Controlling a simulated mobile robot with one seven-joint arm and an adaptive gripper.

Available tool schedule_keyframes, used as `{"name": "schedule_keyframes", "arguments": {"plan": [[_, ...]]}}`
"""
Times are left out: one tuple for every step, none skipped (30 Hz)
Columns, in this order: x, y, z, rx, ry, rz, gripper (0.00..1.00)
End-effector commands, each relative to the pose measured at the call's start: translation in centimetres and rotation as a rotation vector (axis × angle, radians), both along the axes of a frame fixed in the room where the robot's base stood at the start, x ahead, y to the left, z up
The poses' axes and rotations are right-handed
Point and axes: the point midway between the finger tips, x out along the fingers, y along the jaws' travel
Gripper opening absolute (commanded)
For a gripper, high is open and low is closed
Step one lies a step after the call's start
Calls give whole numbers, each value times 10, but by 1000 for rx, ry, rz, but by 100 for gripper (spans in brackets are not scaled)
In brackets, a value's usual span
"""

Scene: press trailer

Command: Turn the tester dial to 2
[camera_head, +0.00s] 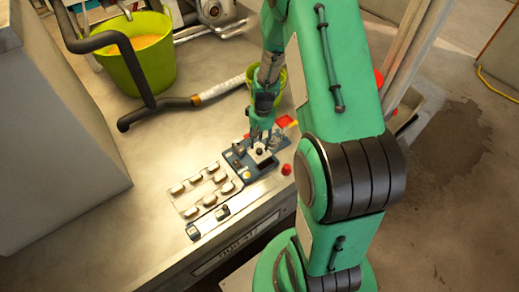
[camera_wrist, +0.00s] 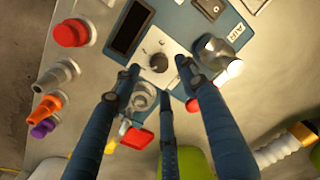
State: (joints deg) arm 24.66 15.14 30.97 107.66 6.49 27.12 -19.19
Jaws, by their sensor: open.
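The tester is a blue panel (camera_head: 240,166) set on the metal worktop, and it shows again in the wrist view (camera_wrist: 178,22). Its dial is a small black knob (camera_wrist: 158,62) on a pale plate, with a dark screen (camera_wrist: 130,27) beside it. The dial also shows in the head view (camera_head: 259,151). I cannot read any dial numbers or where it points. My gripper (camera_wrist: 160,78) is open, its dark fingers spread around the dial, one on each side and one below. I see no clear contact. In the head view my gripper (camera_head: 261,138) is over the panel.
A red button (camera_wrist: 71,33) and several coloured plugs (camera_wrist: 50,105) lie beside the tester. A plate of several pale switches (camera_head: 203,188) is to its left. A green bucket (camera_head: 150,62), a black pipe (camera_head: 135,75) and a smaller green pot (camera_head: 281,78) stand behind.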

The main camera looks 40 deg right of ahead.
Motion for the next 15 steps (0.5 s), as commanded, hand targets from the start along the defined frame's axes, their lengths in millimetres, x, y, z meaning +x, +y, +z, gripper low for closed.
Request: {"name": "schedule_keyframes", "arguments": {"plan": [[0, 0, -10, 0, 1, 0, 43], [0, 1, -14, 0, 1, 0, 43], [0, 1, -20, 0, 2, 0, 43], [0, 1, -23, 0, 2, 0, 43], [0, 1, -27, 0, 1, 1, 43], [0, 1, -30, 0, 0, 1, 43], [0, 1, -33, 0, 0, 1, 43], [0, 2, -36, 0, 0, 1, 43], [1, 2, -38, 0, 0, 1, 43], [0, 2, -40, 0, 0, 1, 43], [0, 2, -42, 0, 0, 1, 43], [0, 2, -43, 0, 0, 1, 43], [0, 2, -44, 0, 0, 1, 43], [1, 2, -44, 0, 0, 1, 43], [1, 2, -45, 0, 0, 1, 43]]}}
